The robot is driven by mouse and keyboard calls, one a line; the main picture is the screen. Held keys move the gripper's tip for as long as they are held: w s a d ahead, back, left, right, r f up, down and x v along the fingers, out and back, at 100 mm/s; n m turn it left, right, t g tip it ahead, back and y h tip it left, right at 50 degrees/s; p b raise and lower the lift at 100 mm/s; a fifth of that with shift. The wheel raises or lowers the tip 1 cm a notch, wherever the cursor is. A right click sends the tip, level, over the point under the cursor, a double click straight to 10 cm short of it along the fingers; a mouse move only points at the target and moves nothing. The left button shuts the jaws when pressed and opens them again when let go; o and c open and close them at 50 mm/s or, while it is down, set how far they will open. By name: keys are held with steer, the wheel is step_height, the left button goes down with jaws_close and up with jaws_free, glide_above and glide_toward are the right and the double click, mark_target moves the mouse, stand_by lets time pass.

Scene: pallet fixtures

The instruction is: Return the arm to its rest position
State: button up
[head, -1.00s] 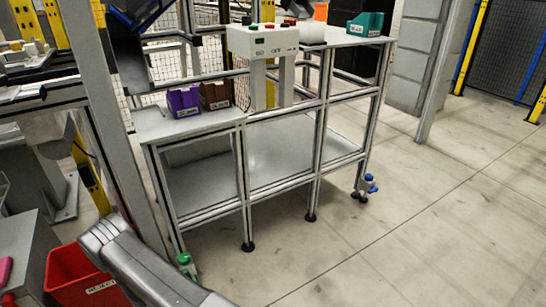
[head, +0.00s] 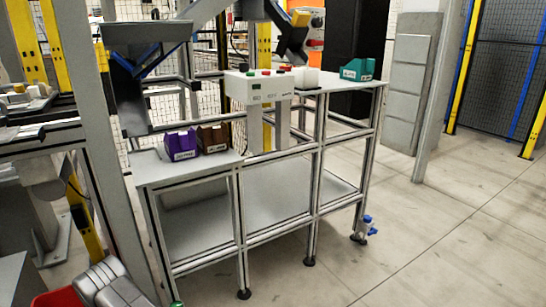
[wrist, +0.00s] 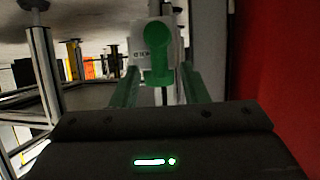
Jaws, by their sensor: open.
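My gripper (wrist: 160,80) shows in the wrist view, its two green-tinted fingers apart, with a dark body and a lit green bar below them. A green handle-like part (wrist: 157,48) on a white labelled body appears ahead, between the fingers' lines; I cannot tell its distance, but the jaws are not shut on it. In the head view my grey arm link (head: 112,287) is at the bottom left, and the gripper itself is out of sight. A bit of a green part (head: 177,304) shows at the bottom edge by the bench's front leg.
A metal-framed bench (head: 185,168) carries a purple bin (head: 181,146), a brown bin (head: 213,139), a white button box (head: 262,88) and a teal bin (head: 358,69). A blue part (head: 366,227) is low at its right leg. A red surface (wrist: 275,70) is close at the wrist view's right. Floor at right is clear.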

steer(key=p+v, duration=0.4)
steer(key=v, duration=0.7)
steer(key=w+a+f+m+b, duration=0.1)
steer(key=w+f+b, duration=0.1)
steer(key=w, duration=0.4)
steer(key=w+a+f+m+g+y+b, duration=0.1)
steer(key=w+a+f+b, duration=0.1)
steer(key=w, duration=0.4)
steer(key=shift+f+y+b, duration=0.3)
steer(key=shift+f+b, duration=0.15)
steer(key=shift+a, duration=0.15)
